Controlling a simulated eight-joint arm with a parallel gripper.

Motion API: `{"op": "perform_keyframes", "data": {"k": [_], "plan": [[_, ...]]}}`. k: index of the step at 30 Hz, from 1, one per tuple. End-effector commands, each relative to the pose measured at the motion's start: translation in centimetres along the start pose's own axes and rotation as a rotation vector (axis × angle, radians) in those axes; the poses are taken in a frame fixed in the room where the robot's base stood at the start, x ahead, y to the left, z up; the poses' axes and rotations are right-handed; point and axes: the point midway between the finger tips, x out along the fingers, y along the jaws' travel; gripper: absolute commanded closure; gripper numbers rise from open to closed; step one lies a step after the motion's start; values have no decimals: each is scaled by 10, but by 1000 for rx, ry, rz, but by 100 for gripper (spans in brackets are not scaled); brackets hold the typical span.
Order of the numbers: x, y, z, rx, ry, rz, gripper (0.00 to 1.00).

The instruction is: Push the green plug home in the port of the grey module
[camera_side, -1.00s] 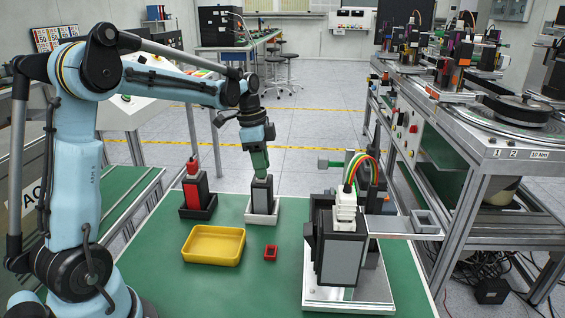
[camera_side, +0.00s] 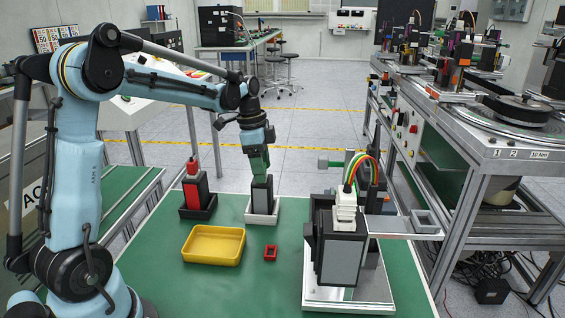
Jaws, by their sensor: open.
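The green plug (camera_side: 259,163) stands upright on top of the grey module (camera_side: 263,196), directly below my gripper. The module is dark with a light grey face and stands in a white tray (camera_side: 262,220) at the back of the green table. My gripper (camera_side: 258,148) points down right over the plug. It is open, but its fingers are small and hard to make out against the plug. I cannot tell whether they touch it. The port itself is hidden, so how deep the plug sits does not show.
A module with a red plug (camera_side: 192,167) stands in a black tray just left. A yellow bin (camera_side: 213,259) and a small red frame (camera_side: 270,253) lie in front. At right, a larger module (camera_side: 344,258) with a white connector and coloured wires stands on a metal plate.

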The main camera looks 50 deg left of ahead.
Motion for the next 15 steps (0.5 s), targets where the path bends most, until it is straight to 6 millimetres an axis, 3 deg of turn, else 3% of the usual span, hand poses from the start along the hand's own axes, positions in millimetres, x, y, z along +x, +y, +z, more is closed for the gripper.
{"op": "perform_keyframes", "data": {"k": [8, 15], "plan": [[-11, 0, 0, 0, 0, 0, 35], [-51, 0, 0, -1, 0, 0, 35]]}}
